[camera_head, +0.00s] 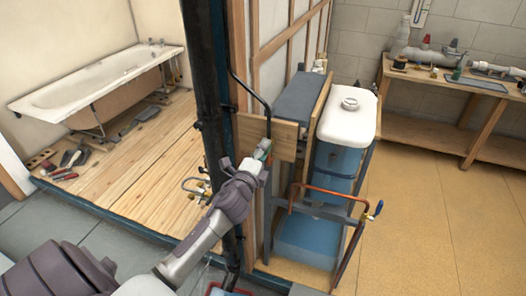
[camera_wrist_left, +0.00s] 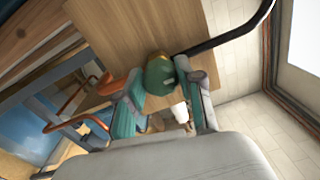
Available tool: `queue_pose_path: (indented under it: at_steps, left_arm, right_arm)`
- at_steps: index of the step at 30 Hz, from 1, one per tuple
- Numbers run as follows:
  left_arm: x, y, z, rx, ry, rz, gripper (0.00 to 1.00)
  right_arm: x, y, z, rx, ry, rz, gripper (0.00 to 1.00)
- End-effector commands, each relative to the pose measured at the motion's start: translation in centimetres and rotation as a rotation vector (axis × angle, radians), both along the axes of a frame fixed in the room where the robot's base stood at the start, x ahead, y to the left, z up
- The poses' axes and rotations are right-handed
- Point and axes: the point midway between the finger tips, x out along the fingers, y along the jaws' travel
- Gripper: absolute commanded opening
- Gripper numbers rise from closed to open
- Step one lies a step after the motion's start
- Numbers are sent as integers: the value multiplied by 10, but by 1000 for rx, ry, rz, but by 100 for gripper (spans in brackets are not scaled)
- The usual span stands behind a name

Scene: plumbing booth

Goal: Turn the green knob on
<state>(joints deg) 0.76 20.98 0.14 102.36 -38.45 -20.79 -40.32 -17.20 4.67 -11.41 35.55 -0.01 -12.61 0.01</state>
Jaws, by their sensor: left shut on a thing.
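The green knob (camera_wrist_left: 159,74) shows in the left wrist view, in front of a wooden board (camera_wrist_left: 120,47). My left gripper (camera_wrist_left: 166,88) is shut on the knob, with one teal-padded finger on each side of it. In the head view my left gripper (camera_head: 262,150) is at the wooden board (camera_head: 284,139) beside the blue tank, and a little green shows at its tips. The knob is mostly hidden there, so I cannot tell how far it is turned. My right gripper is in neither view.
A black pipe (camera_head: 240,88) bends down to the board. A blue tank with a white lid (camera_head: 346,118) and a copper pipe (camera_head: 334,191) stand to the right. A dark vertical post (camera_head: 206,90) is close left of my arm. The tan floor at right is clear.

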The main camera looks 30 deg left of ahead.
Motion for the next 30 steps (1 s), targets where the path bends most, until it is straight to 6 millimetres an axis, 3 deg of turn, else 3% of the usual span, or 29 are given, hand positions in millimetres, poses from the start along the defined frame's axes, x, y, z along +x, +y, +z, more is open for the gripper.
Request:
queue_pose_path:
  at_steps: [6,7,11,23,30]
  left_arm:
    - [0,0,0,-3,-1,1,2]
    - [0,0,0,-3,-1,1,38]
    - [0,0,0,-2,-1,1,60]
    - [-6,-2,-1,0,2,0,62]
    - [-48,-12,-3,-2,4,1,62]
  right_arm:
    - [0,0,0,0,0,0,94]
    - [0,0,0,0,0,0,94]
    - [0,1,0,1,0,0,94]
    - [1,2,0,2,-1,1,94]
    - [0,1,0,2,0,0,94]
